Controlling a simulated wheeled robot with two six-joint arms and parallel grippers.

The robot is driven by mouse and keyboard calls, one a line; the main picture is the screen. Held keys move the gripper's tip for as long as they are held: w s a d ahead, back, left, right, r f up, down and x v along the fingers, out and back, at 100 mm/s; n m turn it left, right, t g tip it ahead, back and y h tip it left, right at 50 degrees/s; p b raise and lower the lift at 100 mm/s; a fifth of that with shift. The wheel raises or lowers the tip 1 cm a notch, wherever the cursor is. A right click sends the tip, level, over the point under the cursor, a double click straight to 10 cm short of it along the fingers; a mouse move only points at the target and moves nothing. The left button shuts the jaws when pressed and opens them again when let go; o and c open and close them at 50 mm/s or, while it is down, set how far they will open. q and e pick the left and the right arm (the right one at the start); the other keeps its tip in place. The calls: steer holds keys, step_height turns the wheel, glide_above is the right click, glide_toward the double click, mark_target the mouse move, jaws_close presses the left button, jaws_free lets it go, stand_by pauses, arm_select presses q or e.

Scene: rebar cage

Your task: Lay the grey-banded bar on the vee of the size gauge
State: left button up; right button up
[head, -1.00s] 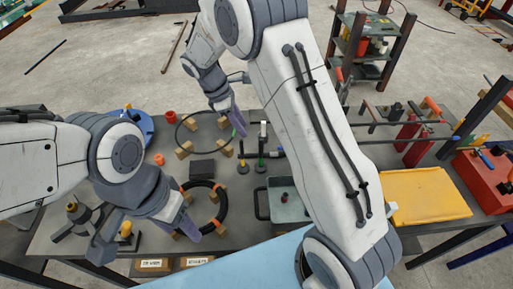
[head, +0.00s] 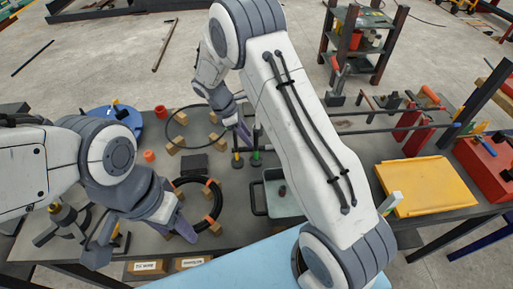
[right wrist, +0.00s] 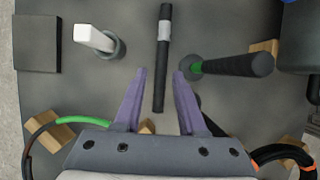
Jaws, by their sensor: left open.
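The grey-banded bar (right wrist: 159,85) is black with a pale grey band near its far end. In the right wrist view it runs lengthwise, its near end between my fingertips as seen from the camera. My right gripper (right wrist: 160,73) is open, with a clear gap between each purple finger and the bar. In the head view my right gripper (head: 246,132) is over the back of the table, and the bar cannot be made out there. My left gripper (head: 182,229) is open near a black coil, holding nothing visible. I cannot identify the size gauge or a vee.
In the right wrist view a green-collared black piece (right wrist: 230,65) is close right of the bar. A white post in a grey ring (right wrist: 97,40) and a dark block (right wrist: 37,43) are left. The head view shows a black coil (head: 180,188) and yellow tray (head: 430,187).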

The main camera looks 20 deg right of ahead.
steer(key=x, duration=0.4)
steer(key=shift+s+d+f+p, duration=0.15)
steer(key=shift+s+f+p, duration=0.1)
steer(key=shift+p, duration=0.1)
jaws_close()
steer(key=shift+w+r, duration=0.1)
stand_by(1.0)
